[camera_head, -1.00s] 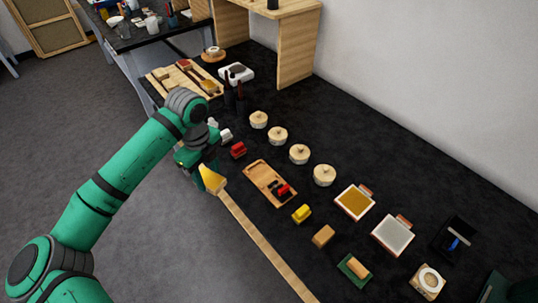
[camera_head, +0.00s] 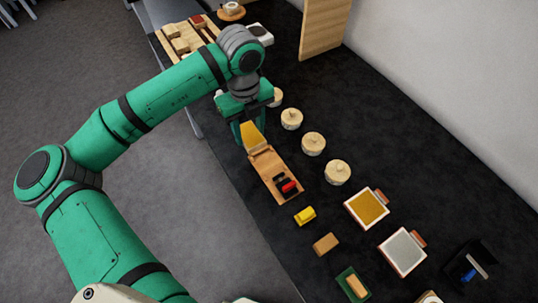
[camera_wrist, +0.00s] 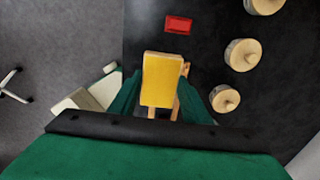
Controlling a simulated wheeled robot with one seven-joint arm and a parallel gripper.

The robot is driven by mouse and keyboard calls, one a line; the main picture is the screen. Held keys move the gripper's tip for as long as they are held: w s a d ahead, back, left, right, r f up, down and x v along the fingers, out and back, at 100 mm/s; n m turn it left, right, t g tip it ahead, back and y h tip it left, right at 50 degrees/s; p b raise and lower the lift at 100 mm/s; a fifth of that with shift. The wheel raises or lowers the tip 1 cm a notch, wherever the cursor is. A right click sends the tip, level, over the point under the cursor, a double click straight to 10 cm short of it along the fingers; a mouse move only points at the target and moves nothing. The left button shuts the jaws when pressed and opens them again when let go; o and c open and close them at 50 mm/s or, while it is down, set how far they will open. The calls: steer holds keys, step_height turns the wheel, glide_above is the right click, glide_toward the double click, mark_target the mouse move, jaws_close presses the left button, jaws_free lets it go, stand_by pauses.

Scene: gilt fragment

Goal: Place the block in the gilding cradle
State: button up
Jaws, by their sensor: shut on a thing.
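The block (camera_head: 251,132), with a flat golden-yellow face, is in my gripper (camera_head: 249,128), above the dark table near its left edge. The block also shows in the wrist view (camera_wrist: 162,80), between the jaws of my gripper (camera_wrist: 162,98). The fingertips are largely hidden. Just below the block in the head view is a wooden tray (camera_head: 262,165) holding red and black things. I cannot tell whether the block touches it. Which thing is the gilding cradle is not clear; a green stand with a tan piece (camera_head: 352,284) stands at the front.
Round lidded pots (camera_head: 313,143) stand in a row right of the tray. A yellow piece (camera_head: 304,216), a tan block (camera_head: 326,243), a gold-filled frame (camera_head: 366,207) and a grey-filled frame (camera_head: 402,252) lie nearer. A red block (camera_wrist: 178,25) shows in the wrist view.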

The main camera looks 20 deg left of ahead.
glide_above(269, 164)
steer(key=f, duration=0.6)
steer(key=shift+a, duration=0.2)
steer(key=shift+d+f, duration=0.15)
steer(key=shift+f, duration=1.55)
steer(key=shift+f, duration=0.15)
steer(key=o, duration=1.1)
steer(key=shift+o, duration=0.2)
step_height(269, 164, up, 12)
